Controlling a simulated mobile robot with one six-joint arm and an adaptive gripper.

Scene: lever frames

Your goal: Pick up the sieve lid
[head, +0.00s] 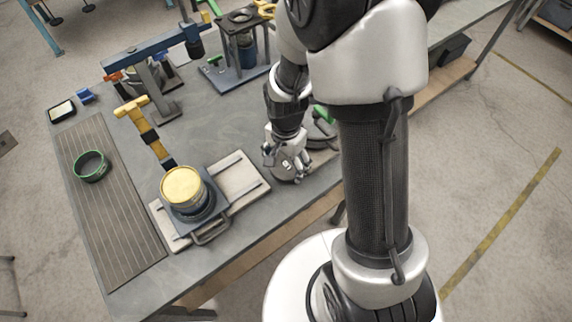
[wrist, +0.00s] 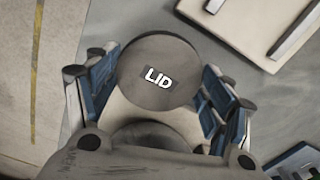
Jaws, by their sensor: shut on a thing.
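The sieve lid (wrist: 150,88) is a grey round disc with a white label reading "LID", between my gripper's fingers in the wrist view. My gripper (wrist: 158,92) is shut on it, with one blue-and-grey finger at each side of the disc. In the head view my gripper (head: 287,168) is low near the table's front edge, right of the pale board. The lid (head: 286,177) shows there only in part, beneath the fingers. I cannot tell whether it touches the table.
A round sieve (head: 184,187) with a yellow top stands on a dark base on the pale board (head: 246,177). A yellow-handled lever (head: 147,128) rises behind it. A green-rimmed ring (head: 91,166) lies on the ribbed mat (head: 120,233) at left. Frames and tools crowd the back.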

